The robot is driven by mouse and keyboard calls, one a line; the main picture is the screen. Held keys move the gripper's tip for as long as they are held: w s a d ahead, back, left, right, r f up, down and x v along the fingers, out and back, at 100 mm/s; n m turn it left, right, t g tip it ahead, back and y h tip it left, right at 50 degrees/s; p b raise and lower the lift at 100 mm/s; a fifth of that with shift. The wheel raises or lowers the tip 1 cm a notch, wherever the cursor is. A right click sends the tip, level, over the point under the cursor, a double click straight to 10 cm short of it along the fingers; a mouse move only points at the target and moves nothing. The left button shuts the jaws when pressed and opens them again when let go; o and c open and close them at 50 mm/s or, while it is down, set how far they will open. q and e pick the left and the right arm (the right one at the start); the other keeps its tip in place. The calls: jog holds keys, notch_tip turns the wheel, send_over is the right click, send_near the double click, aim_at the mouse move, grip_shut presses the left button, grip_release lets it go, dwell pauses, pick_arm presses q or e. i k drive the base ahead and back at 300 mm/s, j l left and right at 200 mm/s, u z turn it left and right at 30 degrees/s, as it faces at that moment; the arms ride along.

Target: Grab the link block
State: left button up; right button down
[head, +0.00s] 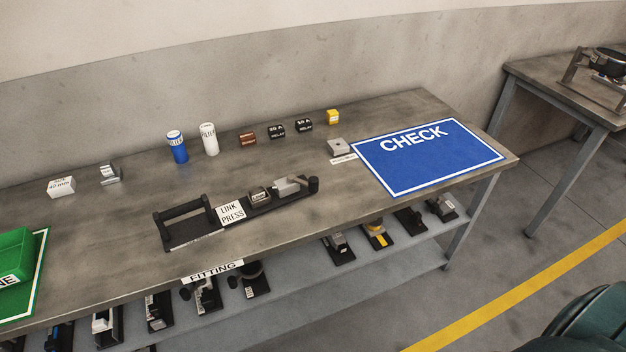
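No block in the head view carries a readable link block label. A small grey metal block (337,147) with a dark spot on top sits left of the blue CHECK mat, behind a small white label strip (344,159). The black link press (190,230) lies on the bench middle with a white LINK PRESS sign (231,212). A small grey piece (259,194) sits on the press, beside a silver part (287,186). I cannot tell which is the link block. Neither gripper is in view.
The blue CHECK mat (425,176) covers the right end of the bench (130,255). Blue and white cylinders, relays and small boxes line the back. A green bin (14,259) stands left. Several fittings fill the lower shelf. Bare bench lies left of the press.

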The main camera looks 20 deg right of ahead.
aim_at(256, 194)
jog(key=i+l+u, duration=0.1)
jog(key=l, duration=0.35)
jog(key=i+l, duration=0.2)
jog(key=l, duration=0.25)
jog(key=i+l+u, duration=0.15)
jog(key=l, duration=0.3)
jog(key=l+u, duration=0.1)
jog(key=l, duration=0.35)
jog(key=i, duration=0.05)
